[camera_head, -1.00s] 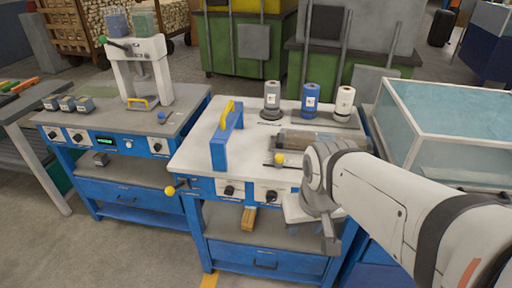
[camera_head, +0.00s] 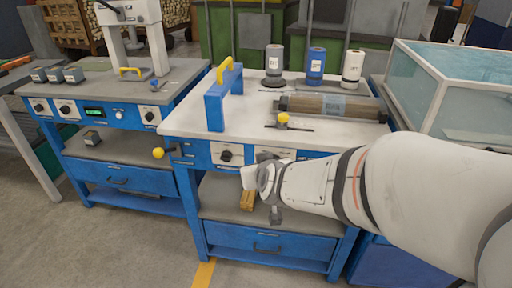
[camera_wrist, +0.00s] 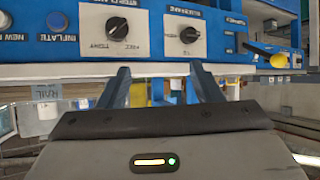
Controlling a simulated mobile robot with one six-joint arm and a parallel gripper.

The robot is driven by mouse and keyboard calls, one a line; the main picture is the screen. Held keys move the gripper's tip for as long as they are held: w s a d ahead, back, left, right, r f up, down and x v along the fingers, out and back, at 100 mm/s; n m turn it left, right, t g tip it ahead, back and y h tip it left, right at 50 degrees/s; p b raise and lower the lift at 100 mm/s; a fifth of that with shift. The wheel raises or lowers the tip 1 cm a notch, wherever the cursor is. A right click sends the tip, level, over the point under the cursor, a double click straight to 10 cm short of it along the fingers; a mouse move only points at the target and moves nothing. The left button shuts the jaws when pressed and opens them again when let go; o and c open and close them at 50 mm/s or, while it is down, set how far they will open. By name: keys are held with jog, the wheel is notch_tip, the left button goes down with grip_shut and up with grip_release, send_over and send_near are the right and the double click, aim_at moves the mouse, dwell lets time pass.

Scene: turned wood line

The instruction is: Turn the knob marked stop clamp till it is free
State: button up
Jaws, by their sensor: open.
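Two black knobs on white plates show on the blue front panel of the right bench. In the wrist view the lettering is small and looks turned over; the left knob (camera_wrist: 117,27) seems to be the stop clamp, but I cannot be sure. The other knob (camera_wrist: 189,35) is to its right, and shows in the head view (camera_head: 226,155) left of my gripper. My gripper (camera_head: 256,174) is in front of the panel. In the wrist view my gripper (camera_wrist: 160,72) is open and empty, its fingers pointing at the panel between the knobs, touching neither. My arm partly hides the right of the panel.
A yellow-ball lever (camera_head: 158,153) sticks out at the panel's left end. A shelf with a wooden block (camera_head: 247,200) lies below.

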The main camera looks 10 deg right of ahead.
jog(key=w+d+f+m+t+h+b, duration=0.1)
jog(key=w+d+f+t+h+b, duration=0.3)
jog(key=f+t+h+b, duration=0.45)
jog(key=w+d+g+y+b, duration=0.1)
jog(key=w+g+y+b, duration=0.1)
jog(key=w, duration=0.5)
jog(key=shift+d+f+g+b, duration=0.4)
jog(key=shift+f+g+b, duration=0.05)
jog(key=shift+b, duration=0.35)
jog(key=shift+s, duration=0.1)
jog(key=shift+c, duration=0.6)
